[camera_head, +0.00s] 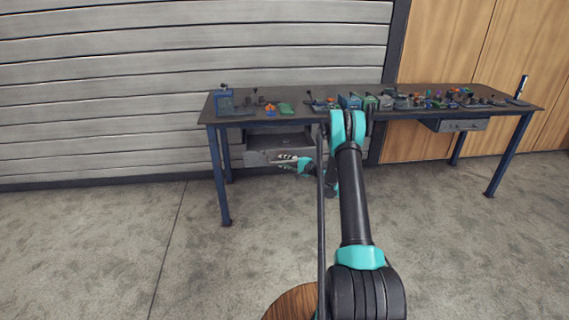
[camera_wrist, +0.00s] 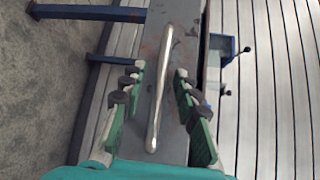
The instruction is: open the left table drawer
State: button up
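The left table drawer (camera_head: 277,141) is grey and hangs under the left half of the table. Its scuffed grey front (camera_wrist: 188,40) fills the middle of the wrist view, with a long metal bar handle (camera_wrist: 163,75) on it. My gripper (camera_head: 289,163) is in front of the drawer in the head view. In the wrist view my gripper (camera_wrist: 160,72) is open, with one green, dark-padded finger on each side of the handle. Both fingers appear apart from the handle.
The dark workbench (camera_head: 250,111) on blue legs carries many small tools and parts. A second drawer (camera_head: 460,125) hangs under its right side. A blue table leg (camera_head: 219,180) stands left of my gripper. The concrete floor (camera_head: 110,240) at the left is clear.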

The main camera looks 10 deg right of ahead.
jog(key=v, duration=1.2)
